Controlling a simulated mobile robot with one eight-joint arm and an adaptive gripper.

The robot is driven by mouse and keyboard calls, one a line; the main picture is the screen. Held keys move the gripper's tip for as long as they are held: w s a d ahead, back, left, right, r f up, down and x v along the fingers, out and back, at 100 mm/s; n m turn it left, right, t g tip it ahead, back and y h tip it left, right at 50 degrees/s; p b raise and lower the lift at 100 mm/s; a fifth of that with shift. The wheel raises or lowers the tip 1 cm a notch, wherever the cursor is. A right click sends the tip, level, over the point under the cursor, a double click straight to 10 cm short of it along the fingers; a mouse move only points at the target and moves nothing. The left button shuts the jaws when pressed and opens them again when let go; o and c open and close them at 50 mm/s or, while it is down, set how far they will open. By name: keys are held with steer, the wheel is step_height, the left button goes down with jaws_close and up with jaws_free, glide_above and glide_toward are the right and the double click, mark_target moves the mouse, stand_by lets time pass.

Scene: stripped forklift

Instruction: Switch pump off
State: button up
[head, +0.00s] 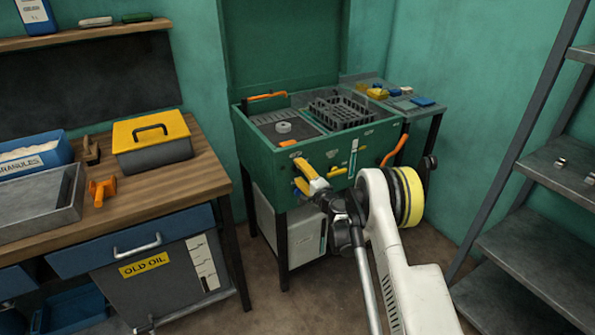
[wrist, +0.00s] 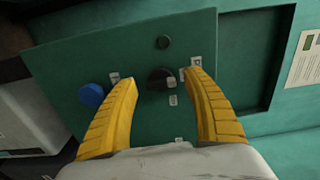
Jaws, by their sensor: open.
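The green wash cabinet (head: 375,150) stands against the wall in the head view. In the wrist view its green front panel (wrist: 60,60) carries a black rotary knob (wrist: 158,80) with small white labels around it, a blue round knob (wrist: 92,95) to the left, and a small dark round part (wrist: 163,42) above. Which control is the pump's cannot be read. My gripper (wrist: 162,75) is open, its yellow fingers on either side of the black knob. Contact cannot be told. In the head view my gripper (head: 312,178) is at the cabinet's front and hides the black knob.
A workbench (head: 215,178) with a yellow-lidded box (head: 150,130) and an orange tool (head: 101,191) stands left. An orange handle-like part (head: 396,148) sticks out at the cabinet's right front. A metal shelf rack (head: 520,255) is at right. Some floor shows between.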

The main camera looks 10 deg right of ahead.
steer(key=v, duration=1)
steer(key=shift+s, duration=0.35)
steer(key=shift+r, duration=0.1)
steer(key=s+a+r+n+g, duration=0.35)
steer(key=s+r, duration=0.25)
steer(key=r, duration=0.3)
steer(key=s+a+r+n+g, duration=0.2)
steer(key=s+a+r+n, duration=0.35)
steer(key=r, duration=0.45)
steer(key=s+d+n+g+h, duration=0.2)
steer(key=s+d, duration=0.1)
steer(key=s, duration=1.2)
steer(key=s+d+f+n+g+h, duration=0.1)
steer(key=s+d+n+g+h, duration=0.1)
steer(key=s, duration=1.4)
steer(key=shift+s+d+f+n+g+h, duration=0.35)
steer(key=shift+d+n+h, duration=0.2)
steer(key=shift+h, duration=0.25)
